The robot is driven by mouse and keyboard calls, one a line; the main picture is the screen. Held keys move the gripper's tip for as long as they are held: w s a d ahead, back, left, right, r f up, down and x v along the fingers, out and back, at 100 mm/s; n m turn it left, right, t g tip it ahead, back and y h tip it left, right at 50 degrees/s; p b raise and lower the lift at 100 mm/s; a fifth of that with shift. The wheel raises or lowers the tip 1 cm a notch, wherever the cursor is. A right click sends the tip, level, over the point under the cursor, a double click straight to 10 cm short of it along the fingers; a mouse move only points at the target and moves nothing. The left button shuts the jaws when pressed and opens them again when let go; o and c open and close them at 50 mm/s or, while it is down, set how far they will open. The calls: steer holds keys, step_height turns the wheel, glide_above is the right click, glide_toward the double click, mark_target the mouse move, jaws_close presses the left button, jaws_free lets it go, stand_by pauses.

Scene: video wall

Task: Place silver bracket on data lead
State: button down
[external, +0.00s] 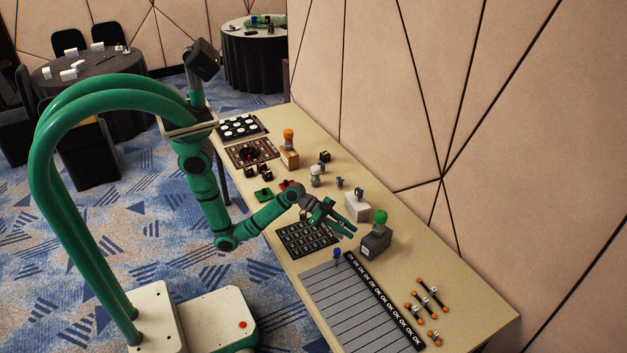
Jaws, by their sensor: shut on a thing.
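My gripper (342,224) is over the table, above the black grid mat and left of the grey box with the green knob. Its fingers point to the lower right. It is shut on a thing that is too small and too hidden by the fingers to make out. I cannot pick out a silver bracket for certain. Several short dark leads with orange ends and white tags lie at the table's near right; one is the lead (427,292). I cannot tell which of them is the data lead.
Close to my gripper stand a grey box with a green knob (376,238), a white box (357,207) and a small blue piece (337,254). A black grid mat (307,239) and a grey striped panel (345,305) lie flat. The wall borders the table's right side.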

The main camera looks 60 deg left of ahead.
steer(key=w+a+n+t+y, duration=0.2)
steer(key=w+a, duration=0.2)
steer(key=a, duration=0.7)
steer(key=w+a+r+n+t+y, duration=0.1)
steer(key=w+a+n+y, duration=0.3)
steer(key=a, duration=0.7)
steer(key=w+a+n+t+y, duration=0.15)
steer(key=w+a, duration=0.35)
steer(key=a, duration=0.6)
steer(key=s+a+n+t+y, duration=0.1)
steer(key=s+a+n+y, duration=0.1)
steer(key=a, duration=1)
steer(key=s+a+n+y, duration=0.1)
steer(key=a+n+y, duration=0.2)
steer(key=a, duration=0.8)
steer(key=s+a+r+n+g+y, duration=0.15)
steer(key=s+a+n+y, duration=0.25)
steer(key=s+a, duration=0.95)
steer(key=s+a+n+g+y, duration=0.2)
steer(key=s+a+n+y, duration=0.2)
steer(key=s+a, duration=0.95)
glide_above(261, 152)
steer(key=shift+m, duration=0.25)
steer(key=f, duration=0.8)
steer(key=d+f, duration=0.1)
steer(key=f, duration=0.3)
steer(key=shift+s+f, duration=0.2)
steer(key=shift+f, duration=0.1)
